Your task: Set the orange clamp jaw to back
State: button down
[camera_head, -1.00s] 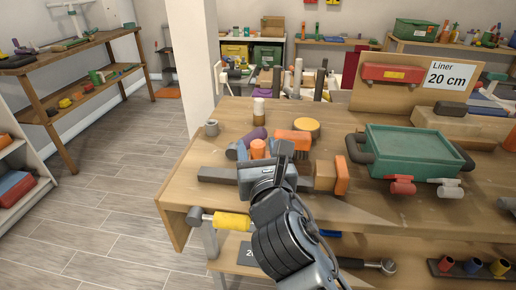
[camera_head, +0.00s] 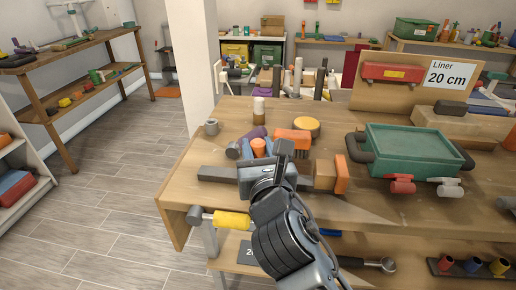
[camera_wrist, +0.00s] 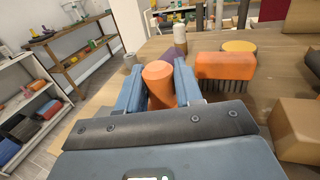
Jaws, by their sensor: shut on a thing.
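An orange rounded piece, seemingly the orange clamp jaw (camera_wrist: 158,82), stands between the two blue fingers of my gripper (camera_wrist: 160,88) in the wrist view. The gripper is shut on it. In the head view my gripper (camera_head: 258,149) is over the left part of the bench, and only a sliver of the orange piece (camera_head: 269,146) shows by the fingers. A dark bar (camera_head: 215,174) lies behind my wrist. A wooden block with an orange plate (camera_head: 341,174) stands to the right. My wrist hides what lies between bar and block.
An orange brush (camera_wrist: 225,66) and a yellow disc (camera_head: 307,125) lie close to the right of the gripper. A purple piece (camera_head: 250,137), a grey cup (camera_head: 211,127) and a small jar (camera_head: 258,106) stand behind. A green tray (camera_head: 408,150) is further right.

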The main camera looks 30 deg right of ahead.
jog(key=w+a, duration=0.1)
jog(key=a, duration=0.1)
jog(key=w+a+p, duration=0.1)
jog(key=w+a, duration=0.2)
jog(key=a, duration=0.1)
jog(key=shift+w+a, duration=0.35)
jog(key=shift+a, duration=0.05)
jog(key=c, duration=0.8)
grip_release()
jog(key=v, duration=0.7)
jog(key=shift+s+a, duration=0.1)
jog(key=shift+s, duration=0.2)
